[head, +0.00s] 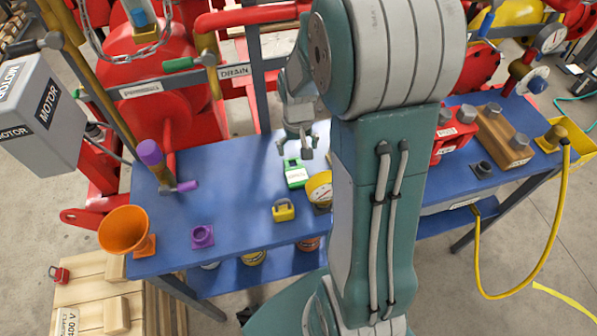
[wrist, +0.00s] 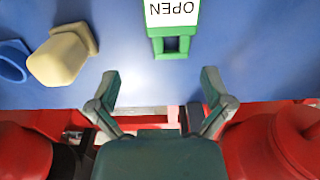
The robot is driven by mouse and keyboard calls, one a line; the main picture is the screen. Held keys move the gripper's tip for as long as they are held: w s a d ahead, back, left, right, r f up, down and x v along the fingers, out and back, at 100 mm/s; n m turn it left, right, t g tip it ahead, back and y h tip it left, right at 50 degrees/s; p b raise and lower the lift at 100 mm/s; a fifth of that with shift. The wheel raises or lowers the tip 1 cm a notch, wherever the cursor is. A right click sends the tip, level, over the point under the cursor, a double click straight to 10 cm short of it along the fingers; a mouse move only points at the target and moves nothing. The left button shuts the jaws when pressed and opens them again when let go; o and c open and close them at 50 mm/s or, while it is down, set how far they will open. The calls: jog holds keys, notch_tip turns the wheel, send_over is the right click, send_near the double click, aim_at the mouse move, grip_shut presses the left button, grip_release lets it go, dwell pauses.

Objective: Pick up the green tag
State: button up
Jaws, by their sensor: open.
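The green tag (head: 296,174) lies on the blue table, left of my arm, with a white label on it. In the wrist view the green tag (wrist: 171,44) is at the top, slightly right of centre; its label reads OPEN upside down, and its far part is cut off by the frame. My gripper (head: 297,149) is just behind the tag in the head view, above the table's back part. In the wrist view my gripper (wrist: 159,84) is open and empty, its fingers spread wide. The tag lies beyond the fingertips, not between them.
A yellow padlock (head: 284,211) and a yellow-rimmed gauge (head: 319,187) stand near the tag. A purple block (head: 203,236) and an orange funnel (head: 124,231) are further left. A beige block (wrist: 62,58) is left in the wrist view. Red pump parts (head: 163,75) border the table's back.

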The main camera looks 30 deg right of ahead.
aim_at(291, 163)
jog(key=f, duration=0.1)
jog(key=a+f, duration=0.1)
jog(key=f, duration=0.1)
jog(key=a+f, duration=0.1)
jog(key=shift+w+a+f, duration=0.15)
jog(key=shift+f, duration=0.05)
jog(key=shift+d+f, duration=0.2)
jog(key=shift+f, duration=0.1)
jog(key=shift+d+f, duration=0.1)
jog(key=shift+d, duration=0.5)
jog(key=shift+a, duration=0.25)
jog(key=c, duration=1.1)
jog(key=shift+a, duration=0.3)
jog(key=shift+c, duration=0.5)
